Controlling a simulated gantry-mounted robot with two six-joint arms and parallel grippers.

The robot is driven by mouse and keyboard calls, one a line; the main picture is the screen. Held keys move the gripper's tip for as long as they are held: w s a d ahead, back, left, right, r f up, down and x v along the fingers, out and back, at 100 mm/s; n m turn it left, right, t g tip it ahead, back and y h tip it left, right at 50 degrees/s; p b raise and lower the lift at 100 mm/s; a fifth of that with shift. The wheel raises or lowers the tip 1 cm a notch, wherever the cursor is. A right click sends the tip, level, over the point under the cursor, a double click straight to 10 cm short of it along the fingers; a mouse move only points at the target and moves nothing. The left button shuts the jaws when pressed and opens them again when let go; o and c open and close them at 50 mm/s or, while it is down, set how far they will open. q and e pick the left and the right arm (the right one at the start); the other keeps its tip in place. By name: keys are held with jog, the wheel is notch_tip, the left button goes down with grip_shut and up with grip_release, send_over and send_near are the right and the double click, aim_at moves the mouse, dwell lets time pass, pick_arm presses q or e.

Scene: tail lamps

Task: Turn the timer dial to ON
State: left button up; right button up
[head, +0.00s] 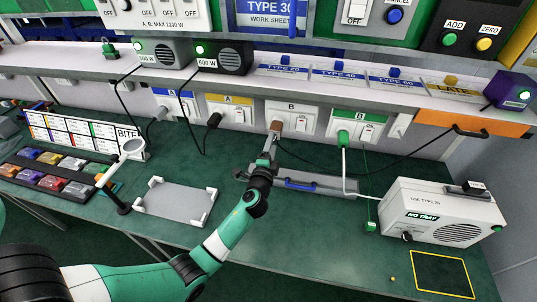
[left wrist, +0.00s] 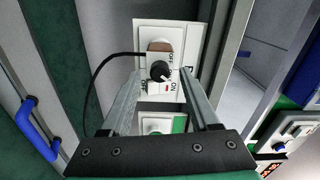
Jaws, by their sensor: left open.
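The timer dial (left wrist: 160,71) is a round black knob on a small white timer (left wrist: 154,84) at the wall socket. A small red mark shows below the dial. I cannot tell exactly where the dial points. My left gripper (left wrist: 160,90) is open, its two grey fingers to either side of the timer. No contact with the dial is visible. In the head view my left gripper (head: 272,142) reaches the socket panel marked B (head: 296,116) and hides the dial. My right gripper is not in view.
A black cable (left wrist: 91,89) runs from the timer. A grey tray with a blue handle (head: 301,184) lies close below my left gripper. A white NO TRAY machine (head: 444,212) stands right, and an empty grey tray (head: 177,202) lies left. The shelf overhangs the sockets.

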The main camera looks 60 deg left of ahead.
pick_arm(q)
jog(key=p+v, duration=0.1)
jog(key=v, duration=0.9)
jog(key=shift+s, duration=0.15)
jog(key=shift+d, duration=0.15)
